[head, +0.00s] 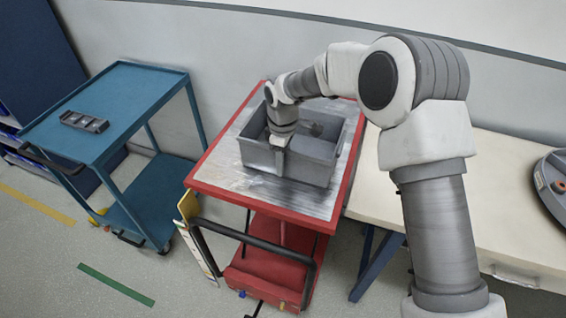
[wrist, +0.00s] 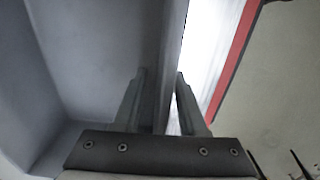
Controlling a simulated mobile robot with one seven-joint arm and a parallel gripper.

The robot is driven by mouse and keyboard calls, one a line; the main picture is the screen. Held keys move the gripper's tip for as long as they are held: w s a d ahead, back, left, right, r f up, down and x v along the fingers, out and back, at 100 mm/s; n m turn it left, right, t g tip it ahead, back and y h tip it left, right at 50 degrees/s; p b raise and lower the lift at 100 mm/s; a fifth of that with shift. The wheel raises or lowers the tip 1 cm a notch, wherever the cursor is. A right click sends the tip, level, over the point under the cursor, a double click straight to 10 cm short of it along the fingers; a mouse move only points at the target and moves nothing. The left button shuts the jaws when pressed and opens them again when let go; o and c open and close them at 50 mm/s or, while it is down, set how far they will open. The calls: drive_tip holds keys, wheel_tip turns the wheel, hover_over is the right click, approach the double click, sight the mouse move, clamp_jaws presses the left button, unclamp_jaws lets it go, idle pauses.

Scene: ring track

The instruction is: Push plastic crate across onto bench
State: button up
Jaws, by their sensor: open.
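The grey plastic crate (head: 310,168) stands upright on the metal top of a red cart, with its open side up. My gripper (head: 279,146) points down at the crate's near wall, left of its middle. In the wrist view my open gripper (wrist: 161,85) has one finger on each side of the crate wall (wrist: 166,50). I cannot tell whether either finger touches the wall. The bench (head: 510,200) has a cream top and stands to the right of the cart. My arm hides part of the bench and the crate's far side.
The red cart (head: 215,190) has a raised red rim and a black handle at its near end. A blue cart (head: 130,95) on the left carries a small grey tray (head: 84,122). A dark round object (head: 553,180) lies on the bench's right end. Floor between the carts is open.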

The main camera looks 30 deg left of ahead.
drive_tip(key=shift+f, duration=0.25)
clamp_jaws()
idle(1.4)
